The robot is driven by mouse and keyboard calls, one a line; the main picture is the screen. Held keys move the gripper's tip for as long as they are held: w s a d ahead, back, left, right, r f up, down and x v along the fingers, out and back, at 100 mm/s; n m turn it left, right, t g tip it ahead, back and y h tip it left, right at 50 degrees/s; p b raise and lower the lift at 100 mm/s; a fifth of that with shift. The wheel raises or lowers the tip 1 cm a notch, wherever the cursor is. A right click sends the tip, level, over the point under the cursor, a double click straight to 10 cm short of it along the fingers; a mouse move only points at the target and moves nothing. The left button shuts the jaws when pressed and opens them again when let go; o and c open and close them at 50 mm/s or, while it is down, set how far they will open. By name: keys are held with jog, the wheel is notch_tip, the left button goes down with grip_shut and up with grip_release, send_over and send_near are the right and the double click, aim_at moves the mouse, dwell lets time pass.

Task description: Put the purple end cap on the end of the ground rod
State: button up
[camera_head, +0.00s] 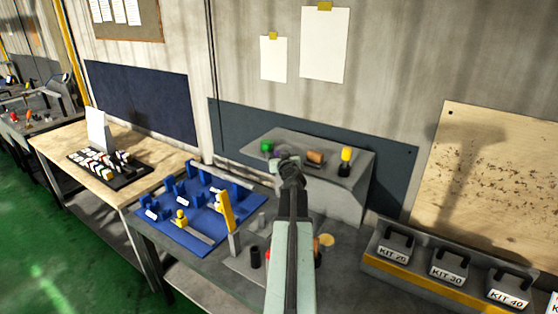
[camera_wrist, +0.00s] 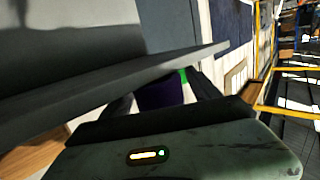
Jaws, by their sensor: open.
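A dark purple piece (camera_wrist: 160,93), which looks like the purple end cap, shows in the wrist view between my dark gripper fingers. The fingers are open around it, and I cannot tell whether either touches it. In the head view my gripper (camera_head: 285,154) is over the left part of a grey raised block (camera_head: 340,185), and my arm hides the cap there. A pale strip (camera_head: 195,232) lies on the blue mat (camera_head: 165,232). I cannot tell which thing is the ground rod.
A green piece (camera_head: 266,146), a copper-coloured cylinder (camera_head: 316,157) and a yellow piece (camera_head: 346,158) stand on the block near my gripper. An upright yellow piece (camera_head: 228,212) stands at the mat's right edge. Labelled kit boxes (camera_head: 448,266) stand at right.

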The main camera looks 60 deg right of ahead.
jog(key=shift+s+a, duration=0.1)
jog(key=c, duration=1.4)
notch_tip(320, 180, up, 10)
jog(key=p, duration=1)
